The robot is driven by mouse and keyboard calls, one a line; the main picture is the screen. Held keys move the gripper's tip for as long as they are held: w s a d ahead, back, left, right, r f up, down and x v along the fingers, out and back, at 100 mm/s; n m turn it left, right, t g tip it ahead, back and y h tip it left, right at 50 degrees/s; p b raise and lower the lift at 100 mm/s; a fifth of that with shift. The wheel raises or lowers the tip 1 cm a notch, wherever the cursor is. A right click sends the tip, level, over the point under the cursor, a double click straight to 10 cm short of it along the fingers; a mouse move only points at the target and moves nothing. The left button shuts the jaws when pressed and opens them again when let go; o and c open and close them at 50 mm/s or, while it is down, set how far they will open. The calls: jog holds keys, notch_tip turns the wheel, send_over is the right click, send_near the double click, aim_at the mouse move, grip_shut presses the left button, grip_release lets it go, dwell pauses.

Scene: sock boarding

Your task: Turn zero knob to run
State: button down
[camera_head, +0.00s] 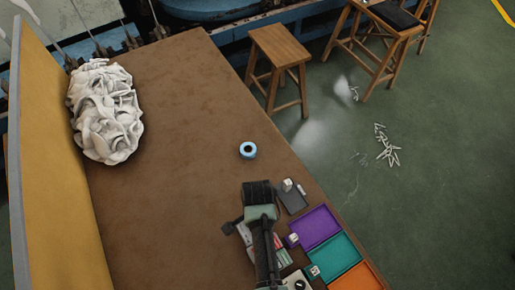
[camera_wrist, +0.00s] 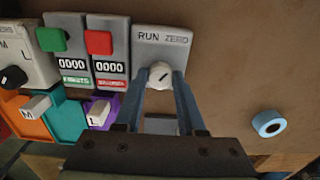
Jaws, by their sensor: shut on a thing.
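In the wrist view a light grey panel (camera_wrist: 150,45) carries the words RUN on the left and ZERO on the right. Below the words is a round white knob (camera_wrist: 160,78) with a dark pointer mark slanting up to the right, towards ZERO. My gripper (camera_wrist: 161,82) has its two blue fingers on either side of this knob and is shut on it. In the head view my gripper (camera_head: 258,195) is over the table's right side, and my arm hides the panel and knob.
A blue ring (camera_wrist: 269,123) lies right of the panel. Two counters (camera_wrist: 107,67) reading 0000, with green and red buttons, stand to its left. Purple (camera_head: 316,228), teal (camera_head: 335,252) and orange (camera_head: 358,278) trays line the edge. A white cloth pile (camera_head: 105,110) lies far left; the table's middle is clear.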

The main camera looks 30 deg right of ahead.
jog(key=n+p, duration=0.1)
jog(key=n, duration=0.3)
jog(key=shift+s, duration=0.1)
jog(key=n+p, duration=0.1)
jog(key=n, duration=0.7)
jog(key=shift+n+p, duration=0.3)
jog(key=shift+p, duration=0.05)
jog(key=shift+n, duration=2.2)
jog(key=c, duration=0.5)
grip_release()
